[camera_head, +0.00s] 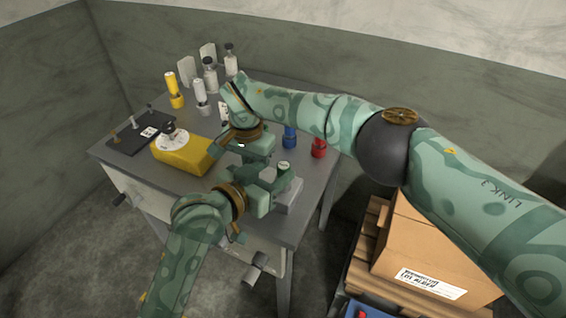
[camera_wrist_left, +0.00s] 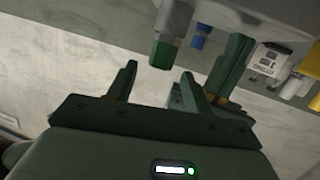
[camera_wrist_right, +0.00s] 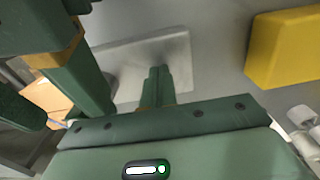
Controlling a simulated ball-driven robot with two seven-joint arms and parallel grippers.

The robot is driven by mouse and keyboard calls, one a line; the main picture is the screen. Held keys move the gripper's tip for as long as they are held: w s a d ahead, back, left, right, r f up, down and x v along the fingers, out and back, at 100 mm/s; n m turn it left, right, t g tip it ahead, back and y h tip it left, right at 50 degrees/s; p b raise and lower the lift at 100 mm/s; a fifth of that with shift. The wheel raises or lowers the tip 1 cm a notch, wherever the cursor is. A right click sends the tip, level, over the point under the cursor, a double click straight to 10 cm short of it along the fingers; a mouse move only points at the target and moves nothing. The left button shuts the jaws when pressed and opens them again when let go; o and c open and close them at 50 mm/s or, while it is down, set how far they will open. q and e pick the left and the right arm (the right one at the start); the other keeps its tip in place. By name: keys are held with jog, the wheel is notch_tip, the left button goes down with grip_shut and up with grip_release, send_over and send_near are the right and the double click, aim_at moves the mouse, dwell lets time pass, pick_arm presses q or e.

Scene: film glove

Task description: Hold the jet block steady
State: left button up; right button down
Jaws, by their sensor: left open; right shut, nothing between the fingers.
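A pale grey block (camera_head: 290,194), which may be the jet block, sits near the table's right front edge. My right gripper (camera_head: 266,166) points down close to the left one, partly hidden. Its fingers are shut and empty in the right wrist view (camera_wrist_right: 158,75). Whether either gripper touches the block cannot be told.
A yellow block (camera_head: 182,157) with a white round top stands left of my grippers. A green-based piece (camera_wrist_left: 161,54), a blue piece (camera_head: 290,136) and a red piece (camera_head: 318,148) are close by. Several bottles stand at the back. A cardboard box (camera_head: 427,250) is right of the table (camera_head: 130,165).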

aim_at(281, 175)
pick_arm(q)
jog(key=shift+s+a+r, duration=0.95)
jog(key=shift+s+r, duration=0.25)
jog(key=shift+r, duration=0.05)
jog(key=shift+f, duration=0.3)
jog(key=s+a+f, duration=0.2)
jog(key=s+f, duration=0.2)
jog(key=f, duration=0.3)
jog(key=w+d+r+t, duration=0.1)
jog(key=w+d, duration=0.1)
jog(key=w, duration=0.1)
jog(key=w+d+r+h, duration=0.1)
jog(key=w+d, duration=0.1)
jog(key=w, duration=0.1)
jog(key=w+d+t, duration=0.1)
jog(key=w+d, duration=0.2)
jog(key=shift+w+r+t+h, duration=0.1)
jog(key=shift+r+t+h, duration=0.2)
jog(key=shift+r, duration=0.1)
jog(key=c, duration=1)
